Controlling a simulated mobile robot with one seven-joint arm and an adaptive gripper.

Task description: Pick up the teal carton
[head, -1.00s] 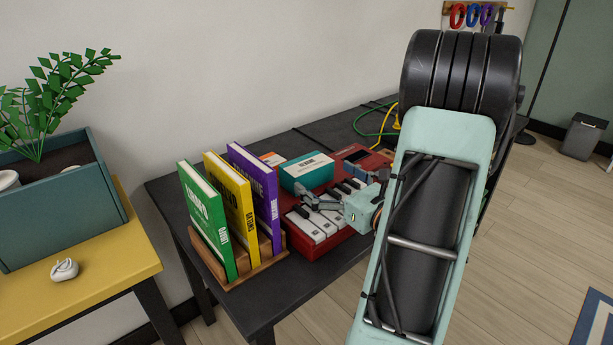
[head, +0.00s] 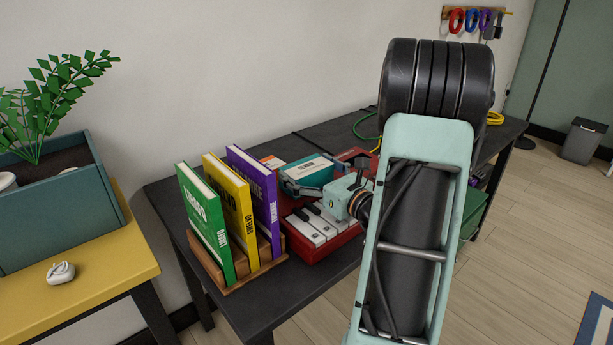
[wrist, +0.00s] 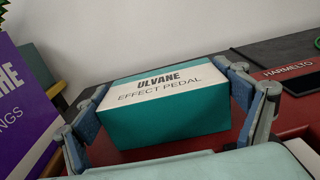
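The teal carton (head: 306,169) has a white top label and stands at the back of the red keyboard, to the right of the books. In the wrist view the carton (wrist: 165,122) reads "ULVANE EFFECT PEDAL". My gripper (head: 312,182) is open, its fingers on either side of the carton. In the wrist view the left finger (wrist: 76,140) is near the carton's left side and the right finger (wrist: 250,100) is near its right side. I cannot tell whether either finger touches it.
The red keyboard (head: 327,246) with white keys lies under my gripper. A wooden rack with green (head: 206,222), yellow (head: 232,213) and purple (head: 254,196) books stands close on the left. A red device labelled "HARMELTO" (wrist: 290,72) is at right.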

